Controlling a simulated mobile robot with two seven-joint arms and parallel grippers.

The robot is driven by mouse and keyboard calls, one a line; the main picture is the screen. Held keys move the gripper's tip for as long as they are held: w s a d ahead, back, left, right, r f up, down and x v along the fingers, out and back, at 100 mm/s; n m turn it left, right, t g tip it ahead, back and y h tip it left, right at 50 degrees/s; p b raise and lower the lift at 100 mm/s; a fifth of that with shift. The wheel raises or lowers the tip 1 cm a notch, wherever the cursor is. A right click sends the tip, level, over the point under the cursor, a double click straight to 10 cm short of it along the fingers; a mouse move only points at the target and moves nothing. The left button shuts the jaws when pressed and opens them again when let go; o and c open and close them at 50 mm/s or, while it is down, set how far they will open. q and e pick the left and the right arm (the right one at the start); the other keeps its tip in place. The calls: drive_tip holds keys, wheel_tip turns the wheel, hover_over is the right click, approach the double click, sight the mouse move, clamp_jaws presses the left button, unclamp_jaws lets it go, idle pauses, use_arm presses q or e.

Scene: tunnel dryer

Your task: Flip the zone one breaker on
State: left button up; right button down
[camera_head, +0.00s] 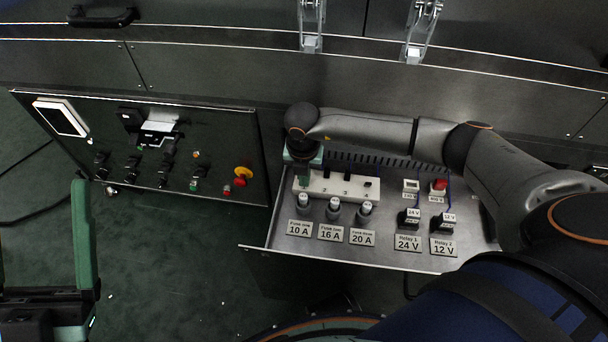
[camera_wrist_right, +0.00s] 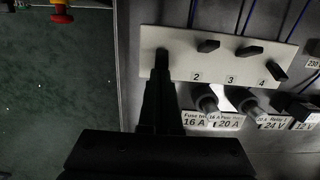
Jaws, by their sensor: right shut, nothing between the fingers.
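A white breaker strip (camera_head: 340,188) lies at the back of the pulled-out metal tray; it also shows in the right wrist view (camera_wrist_right: 190,66). Dark levers numbered 2 (camera_wrist_right: 208,46), 3 (camera_wrist_right: 248,51) and 4 (camera_wrist_right: 279,70) show on it. My right gripper (camera_head: 303,179) is shut and empty at the strip's left end. In the right wrist view its fingertips (camera_wrist_right: 161,62) cover the first position, so that lever and its number are hidden, and I cannot tell whether they touch. My left gripper (camera_head: 85,240) is partly in view at the far left, away from the strip.
On the tray (camera_head: 270,246) stand fuse holders (camera_head: 333,207), relays (camera_head: 409,219) and a red button (camera_head: 439,185), with labels in front. A black control panel (camera_head: 225,130) with a yellow-and-red emergency stop (camera_head: 242,174) stands left.

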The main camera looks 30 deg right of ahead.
drive_tip(key=shift+w+d+r+p, duration=0.15)
drive_tip(key=shift+r+p, duration=0.15)
drive_tip(key=shift+p, duration=0.15)
drive_tip(key=shift+w, duration=0.1)
drive_tip(key=shift+r+p, duration=0.75)
drive_tip(key=shift+r, duration=0.05)
